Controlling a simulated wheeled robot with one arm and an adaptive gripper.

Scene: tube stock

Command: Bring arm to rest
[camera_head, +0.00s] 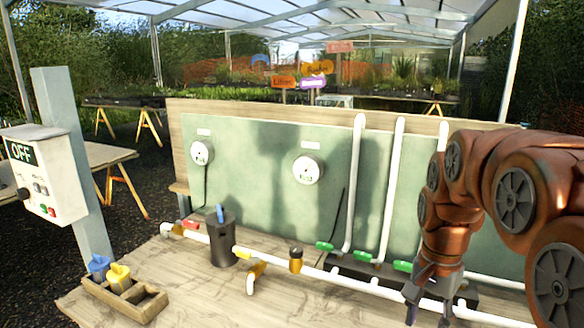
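My arm, copper-coloured with dark round joint caps, comes in from the right side of the head view and bends down. My gripper (429,312) points down at the lower right, in front of the white pipework. Its two dark fingers are apart, with a stretch of white pipe visible between them. I see nothing held in it. Whether the fingers touch the pipe or hang in front of it cannot be told from this view.
A wooden bench (190,285) carries white pipes, green-handled valves (363,257) and a black cylinder (222,242). A green panel (250,160) with two round gauges stands behind. A control box reading OFF (38,172) and a wooden tray (142,308) with blue and yellow pieces are left.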

